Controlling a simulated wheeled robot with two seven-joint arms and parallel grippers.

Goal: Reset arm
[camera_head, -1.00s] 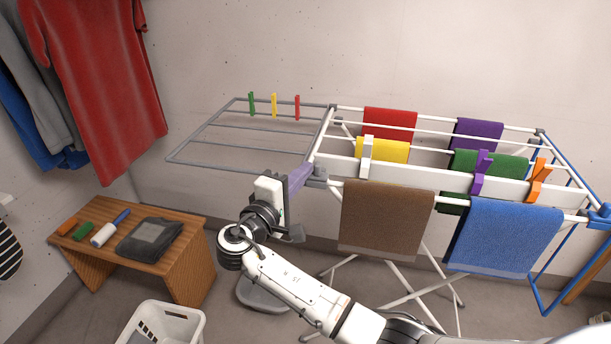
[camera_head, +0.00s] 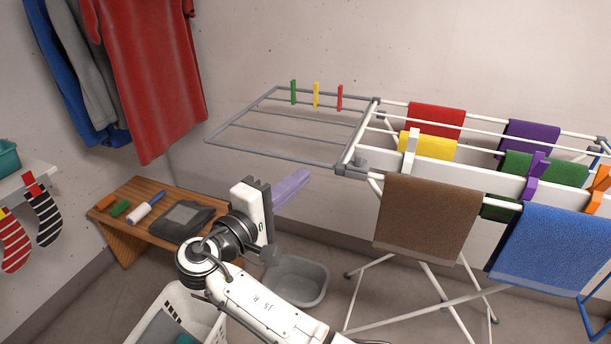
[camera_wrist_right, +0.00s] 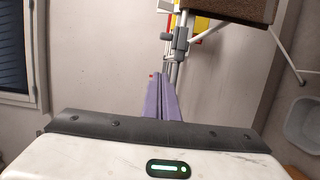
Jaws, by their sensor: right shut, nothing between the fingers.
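My right gripper (camera_head: 303,174) reaches up from the bottom of the head view, with its purple fingers pressed together and empty. It is in the air left of the white drying rack (camera_head: 375,112), below the rack's grey side wing (camera_head: 232,122). In the right wrist view, the shut purple fingers (camera_wrist_right: 163,78) point up toward a grey rack joint (camera_wrist_right: 176,45), with no visible contact. My left gripper is not in view.
A brown towel (camera_head: 428,215) and a blue towel (camera_head: 550,245) hang on the rack. A wooden bench (camera_head: 128,250) stands left. A grey basin (camera_head: 298,280) and a white laundry basket (camera_head: 212,325) are on the floor. Hanging clothes include a red shirt (camera_head: 155,80).

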